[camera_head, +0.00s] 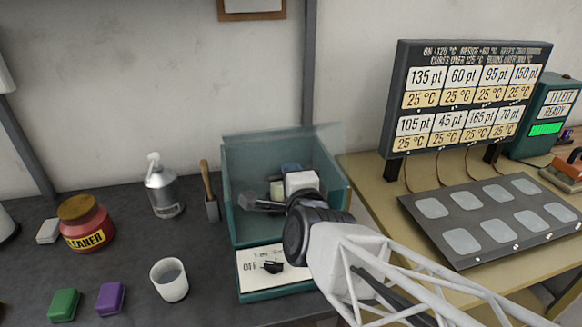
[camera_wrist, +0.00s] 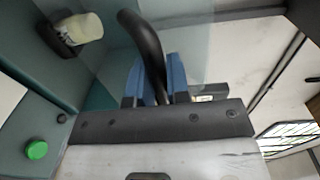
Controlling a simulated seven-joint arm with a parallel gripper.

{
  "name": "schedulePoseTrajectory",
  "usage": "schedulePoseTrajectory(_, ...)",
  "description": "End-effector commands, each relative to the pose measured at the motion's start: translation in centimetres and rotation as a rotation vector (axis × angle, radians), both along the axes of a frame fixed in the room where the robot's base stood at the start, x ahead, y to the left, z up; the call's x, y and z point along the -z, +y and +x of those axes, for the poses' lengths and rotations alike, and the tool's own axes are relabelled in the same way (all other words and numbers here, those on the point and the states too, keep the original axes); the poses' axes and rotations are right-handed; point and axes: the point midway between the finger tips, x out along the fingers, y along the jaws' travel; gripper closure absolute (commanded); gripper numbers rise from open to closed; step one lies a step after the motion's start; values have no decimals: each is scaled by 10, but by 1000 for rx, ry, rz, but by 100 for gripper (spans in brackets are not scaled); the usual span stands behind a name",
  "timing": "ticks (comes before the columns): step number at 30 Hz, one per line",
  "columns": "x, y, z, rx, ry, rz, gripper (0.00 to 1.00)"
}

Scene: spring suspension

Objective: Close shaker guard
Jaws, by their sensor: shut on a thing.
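The shaker is a teal open-topped box (camera_head: 237,220) on the bench, with a white front panel (camera_head: 290,281) and a black switch. Its clear guard (camera_head: 275,146) shows as a faint transparent pane above the box's back; its exact angle is hard to tell. In the wrist view, my gripper (camera_wrist: 157,82) has its blue fingers shut on a curved black handle (camera_wrist: 143,35), which appears to belong to the guard. In the head view my gripper is over the box, and my wrist hides part of its right side. A pale bottle (camera_wrist: 86,28) sits in a black holder inside.
A red cleaner jar (camera_head: 87,225) is farther left. A pad plate (camera_head: 490,218) and display board (camera_head: 465,95) are right.

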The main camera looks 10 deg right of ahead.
Motion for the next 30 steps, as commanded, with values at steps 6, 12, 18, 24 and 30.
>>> schedulePoseTrajectory(6, 16, 0, -3, 0, -49, -1, 100)
schedulePoseTrajectory(12, 32, 0, -6, 0, -100, 0, 100)
schedulePoseTrajectory(18, 52, 0, -8, 0, -161, 0, 100)
schedulePoseTrajectory(24, 76, 0, -9, 0, -238, -1, 100)
schedulePoseTrajectory(30, 103, 0, -7, 0, -325, -1, 100)
